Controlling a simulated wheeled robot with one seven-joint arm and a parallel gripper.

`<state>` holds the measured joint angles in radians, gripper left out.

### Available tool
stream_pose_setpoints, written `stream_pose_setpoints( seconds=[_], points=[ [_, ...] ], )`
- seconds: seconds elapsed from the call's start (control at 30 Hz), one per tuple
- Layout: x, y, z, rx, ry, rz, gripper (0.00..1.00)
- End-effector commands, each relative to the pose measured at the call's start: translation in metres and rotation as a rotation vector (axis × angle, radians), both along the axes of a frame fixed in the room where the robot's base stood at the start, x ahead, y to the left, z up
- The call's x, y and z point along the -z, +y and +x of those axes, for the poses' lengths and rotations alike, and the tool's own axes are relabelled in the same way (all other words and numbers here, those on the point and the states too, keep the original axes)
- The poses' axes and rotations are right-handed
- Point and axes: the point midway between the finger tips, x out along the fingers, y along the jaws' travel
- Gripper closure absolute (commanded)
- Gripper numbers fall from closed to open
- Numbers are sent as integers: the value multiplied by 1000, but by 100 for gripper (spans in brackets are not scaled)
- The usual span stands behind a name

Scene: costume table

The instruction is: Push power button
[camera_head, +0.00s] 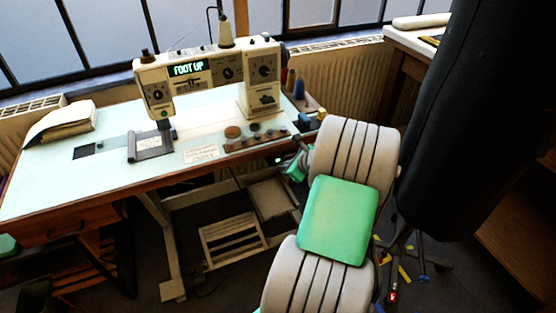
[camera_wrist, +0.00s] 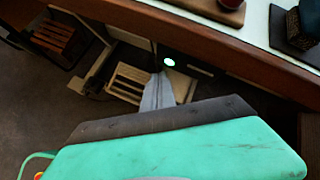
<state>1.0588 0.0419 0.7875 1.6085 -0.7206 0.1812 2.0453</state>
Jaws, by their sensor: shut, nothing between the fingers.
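The sewing machine (camera_head: 215,75) stands on a pale green table (camera_head: 60,180), its display reading "FOOT UP". A small glowing green-white spot, which looks like a lit button (camera_head: 278,160), is below the table's front edge. It also shows in the wrist view (camera_wrist: 169,62), just beyond the fingertips. My gripper (camera_head: 285,164) is shut and empty, low in front of the table edge, close to the lit spot. I cannot tell whether it touches it. My arm hides part of the table's right end and the area under it.
The wooden table edge (camera_wrist: 215,45) runs just above the gripper. A slatted pedal (camera_head: 232,240) and table legs are below. A dark dress form (camera_head: 455,110) stands close on the right. An open book (camera_head: 62,122) lies on the table's left.

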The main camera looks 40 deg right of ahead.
Motion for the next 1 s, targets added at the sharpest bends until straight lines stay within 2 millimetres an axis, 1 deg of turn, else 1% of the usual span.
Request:
stream_pose_setpoints(
  seconds=[0.07, 0.13, 0.5, 0.6, 1.0],
  points=[
    [-1, 0, -2, 1, 1, 0, 100],
    [-2, 1, -8, 2, 2, 1, 100],
    [-3, 13, -49, 2, 1, 2, 100],
    [-1, 16, -56, 2, 1, 1, 100],
    [0, 17, -58, 0, 1, 0, 100]
  ],
)
